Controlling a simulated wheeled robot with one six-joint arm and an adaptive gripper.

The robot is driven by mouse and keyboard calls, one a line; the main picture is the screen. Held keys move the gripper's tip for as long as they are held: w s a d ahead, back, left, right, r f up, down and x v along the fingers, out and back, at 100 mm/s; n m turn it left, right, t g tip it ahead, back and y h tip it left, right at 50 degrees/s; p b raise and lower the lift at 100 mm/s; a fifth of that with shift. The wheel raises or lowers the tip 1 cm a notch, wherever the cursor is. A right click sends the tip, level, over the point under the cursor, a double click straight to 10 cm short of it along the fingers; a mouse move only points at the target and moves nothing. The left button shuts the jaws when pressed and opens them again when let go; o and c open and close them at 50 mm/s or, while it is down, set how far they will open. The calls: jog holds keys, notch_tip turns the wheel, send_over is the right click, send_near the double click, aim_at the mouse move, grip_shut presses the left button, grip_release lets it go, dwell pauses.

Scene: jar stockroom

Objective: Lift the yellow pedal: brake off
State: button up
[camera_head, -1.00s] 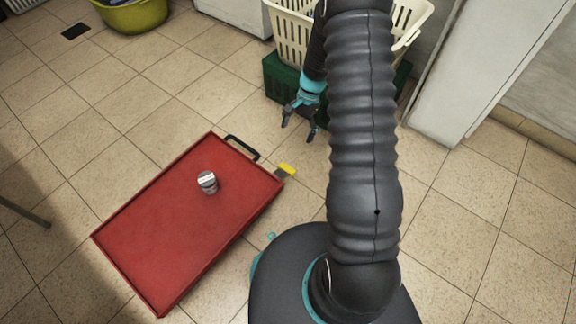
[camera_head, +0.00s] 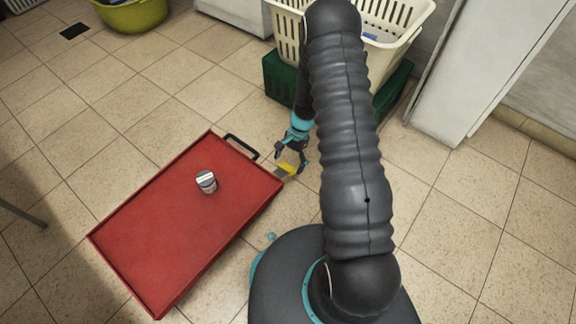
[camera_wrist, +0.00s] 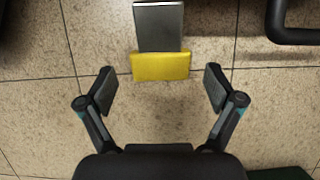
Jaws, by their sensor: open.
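The yellow pedal (camera_head: 286,168) sticks out from the far right corner of the red cart (camera_head: 150,283). In the wrist view the yellow pedal (camera_wrist: 161,66) is a block on the end of a grey metal lever (camera_wrist: 159,27). My gripper (camera_head: 291,157) is open and empty, just above or beside the pedal in the head view. In the wrist view my gripper (camera_wrist: 159,84) has its two fingers spread wide, with the pedal ahead between their lines and not gripped. I cannot tell the height gap between the fingertips and pedal.
A black handle (camera_head: 241,146) stands on the cart's far edge; it shows at upper right in the wrist view (camera_wrist: 297,37). A silver-lidded jar (camera_head: 206,181) stands on the cart. A cream basket (camera_head: 398,45) sits on a green crate (camera_head: 281,82) behind. Tiled floor is clear around the pedal.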

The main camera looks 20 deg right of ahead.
jog(key=shift+x, duration=0.75)
jog(key=c, duration=1.7)
jog(key=shift+r, duration=0.1)
